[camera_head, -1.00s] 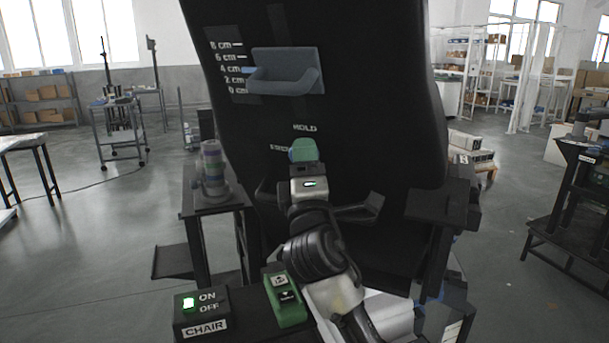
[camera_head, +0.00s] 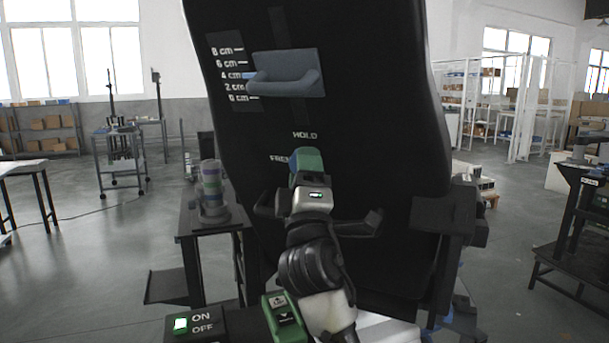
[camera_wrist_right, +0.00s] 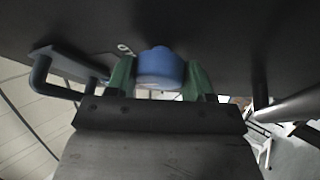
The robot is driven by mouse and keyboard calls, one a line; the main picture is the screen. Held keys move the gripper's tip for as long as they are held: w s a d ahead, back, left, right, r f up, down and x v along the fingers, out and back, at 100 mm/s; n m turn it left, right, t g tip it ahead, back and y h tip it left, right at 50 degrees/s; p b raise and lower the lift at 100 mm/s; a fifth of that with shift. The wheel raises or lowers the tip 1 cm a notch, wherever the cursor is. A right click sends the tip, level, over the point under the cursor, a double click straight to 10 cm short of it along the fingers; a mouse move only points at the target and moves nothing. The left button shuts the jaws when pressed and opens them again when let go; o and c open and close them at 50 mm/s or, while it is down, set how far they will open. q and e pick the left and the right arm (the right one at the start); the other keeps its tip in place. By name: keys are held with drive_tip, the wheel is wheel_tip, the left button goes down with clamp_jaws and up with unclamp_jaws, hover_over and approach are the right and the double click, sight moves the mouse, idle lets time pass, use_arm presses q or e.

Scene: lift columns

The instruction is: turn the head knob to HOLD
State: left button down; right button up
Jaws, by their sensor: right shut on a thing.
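The head knob is a blue round knob (camera_wrist_right: 160,68) on the dark chair back, seen in the right wrist view between my green fingertips. My right gripper (camera_wrist_right: 160,82) is shut on it, one finger on each side. In the head view my right gripper (camera_head: 306,165) reaches up to the chair back (camera_head: 390,110), and a bit of blue shows at its fingers. The HOLD label (camera_head: 305,135) is above the gripper and the FREE label (camera_head: 280,158), partly covered, is to its left. The knob's pointer is hidden. My left gripper is out of view.
Armrests flank the chair; a dark stand at left holds a clear container (camera_head: 211,190).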

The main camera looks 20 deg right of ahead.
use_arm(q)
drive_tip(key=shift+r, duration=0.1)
use_arm(e)
drive_tip(key=o, duration=0.9)
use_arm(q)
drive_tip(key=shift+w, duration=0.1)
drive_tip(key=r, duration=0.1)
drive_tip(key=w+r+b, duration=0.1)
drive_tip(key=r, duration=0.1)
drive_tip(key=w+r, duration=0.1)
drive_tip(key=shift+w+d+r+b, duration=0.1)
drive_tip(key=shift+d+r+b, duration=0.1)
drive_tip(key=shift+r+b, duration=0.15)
use_arm(e)
drive_tip(key=v, duration=1.1)
drive_tip(key=shift+w, duration=0.1)
